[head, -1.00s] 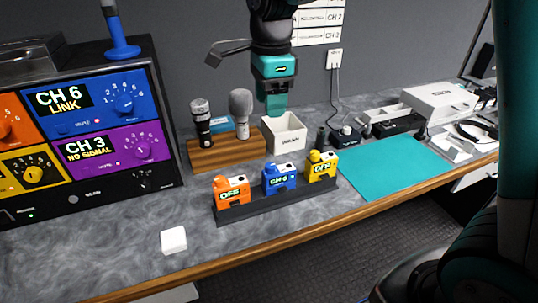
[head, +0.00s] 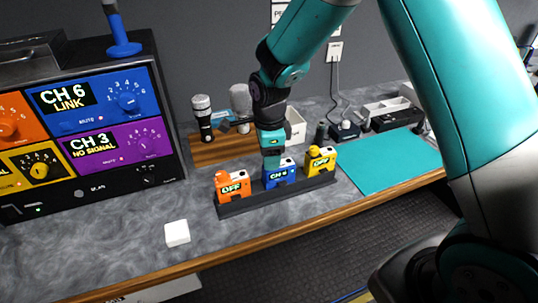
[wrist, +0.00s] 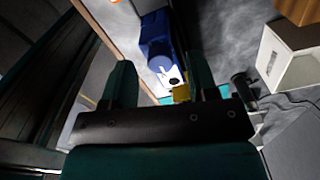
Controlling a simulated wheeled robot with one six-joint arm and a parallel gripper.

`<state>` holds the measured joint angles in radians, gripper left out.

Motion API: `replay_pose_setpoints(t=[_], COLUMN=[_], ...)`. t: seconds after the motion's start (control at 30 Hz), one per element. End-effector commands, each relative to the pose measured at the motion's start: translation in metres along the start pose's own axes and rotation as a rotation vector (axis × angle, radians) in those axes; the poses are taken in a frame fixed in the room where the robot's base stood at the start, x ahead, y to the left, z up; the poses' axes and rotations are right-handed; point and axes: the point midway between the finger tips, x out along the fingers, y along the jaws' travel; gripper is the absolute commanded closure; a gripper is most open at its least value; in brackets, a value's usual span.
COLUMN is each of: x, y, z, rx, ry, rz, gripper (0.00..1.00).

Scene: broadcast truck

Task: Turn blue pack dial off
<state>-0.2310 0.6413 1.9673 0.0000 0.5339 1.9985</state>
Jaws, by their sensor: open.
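The blue pack (head: 279,174) stands upright in the middle of a dark rack, and its screen reads CH 6. My gripper (head: 271,150) is directly above it in the head view, pointing down. In the wrist view the two fingers (wrist: 160,80) are apart, with the blue pack (wrist: 157,40) visible between and beyond them. The gripper holds nothing, and I cannot tell whether a finger touches the pack. The pack's dial is not clearly seen; the gripper covers its top in the head view.
An orange pack (head: 232,187) and a yellow pack (head: 320,161), both reading OFF, flank the blue one in the rack (head: 240,208). Two microphones and a white bin (head: 296,126) stand behind. A teal mat (head: 390,160) lies right. A white block (head: 177,233) lies front left.

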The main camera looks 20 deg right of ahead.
Motion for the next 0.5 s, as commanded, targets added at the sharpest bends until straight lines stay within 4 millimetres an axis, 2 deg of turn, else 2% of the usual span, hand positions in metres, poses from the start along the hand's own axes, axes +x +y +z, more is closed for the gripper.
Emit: replay_pose_setpoints(t=[0.17,0.43,0.47,0.5], x=[0.0122,0.0139,0.0139,0.0139], y=[0.0001,-0.0001,-0.0001,-0.0001], z=[-0.0001,0.0,0.0,0.0], rx=[0.0,0.0,0.0,0.0], ry=[0.0,-0.001,-0.001,-0.001], rz=[-0.001,-0.001,-0.001,-0.001], gripper=[0.46,0.46,0.49,0.58])
